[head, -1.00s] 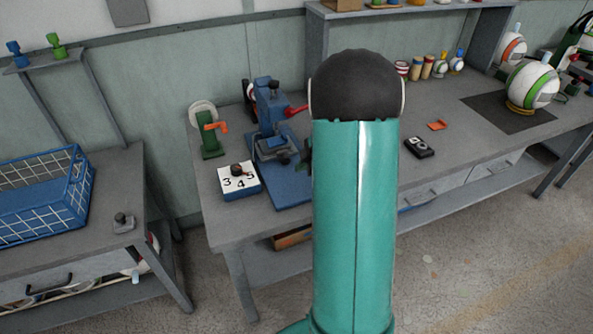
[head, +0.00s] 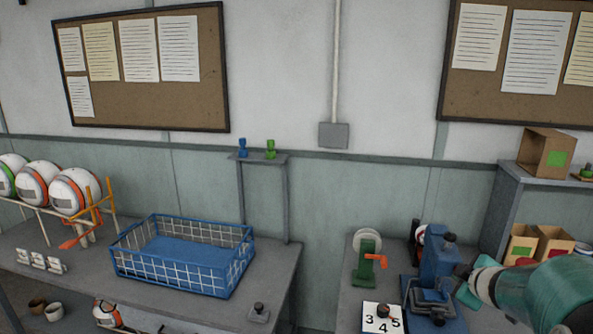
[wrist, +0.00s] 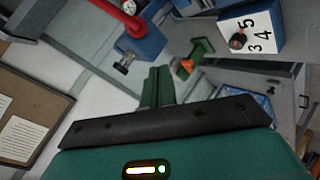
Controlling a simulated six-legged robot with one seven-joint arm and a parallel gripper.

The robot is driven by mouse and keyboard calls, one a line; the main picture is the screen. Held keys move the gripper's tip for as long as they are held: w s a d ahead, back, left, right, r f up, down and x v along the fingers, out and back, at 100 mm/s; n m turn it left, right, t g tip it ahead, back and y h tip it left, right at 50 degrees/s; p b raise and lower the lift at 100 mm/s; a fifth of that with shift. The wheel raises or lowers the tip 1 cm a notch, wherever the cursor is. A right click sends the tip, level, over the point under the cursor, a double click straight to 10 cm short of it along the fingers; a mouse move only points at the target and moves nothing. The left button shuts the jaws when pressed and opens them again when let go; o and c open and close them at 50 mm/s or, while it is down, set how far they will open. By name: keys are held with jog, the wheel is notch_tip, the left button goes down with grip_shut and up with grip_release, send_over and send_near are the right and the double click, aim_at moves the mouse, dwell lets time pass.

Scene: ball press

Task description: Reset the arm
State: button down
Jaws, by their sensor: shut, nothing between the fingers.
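My gripper (wrist: 157,86) shows in the wrist view as two green fingers close together in front of a dark bar, shut and empty. In the head view my teal arm enters at the lower right, in front of the bench; its fingertips cannot be made out there. The blue press (head: 438,262) stands on the right bench, just left of my arm. Its red lever (wrist: 118,15) shows in the wrist view.
A green stand with an orange handle (head: 367,262) is left of the press. A blue wire basket (head: 180,285) sits on the left bench, near striped balls (head: 75,190) on a rack. Cardboard boxes (head: 545,153) stand at the right. A gap separates the benches.

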jog(key=s+a+r+m+h, duration=0.3)
jog(key=s+a+r+m, duration=0.3)
jog(key=a+r, duration=0.2)
jog(key=s+a+f+m+g+y, duration=0.1)
jog(key=s+a+f+g+y, duration=0.1)
jog(key=s+a, duration=0.7)
jog(key=s+a+f+m+g+y, duration=0.2)
jog(key=s+a+g+y, duration=0.1)
jog(key=s+a, duration=0.6)
jog(key=shift+a, duration=0.65)
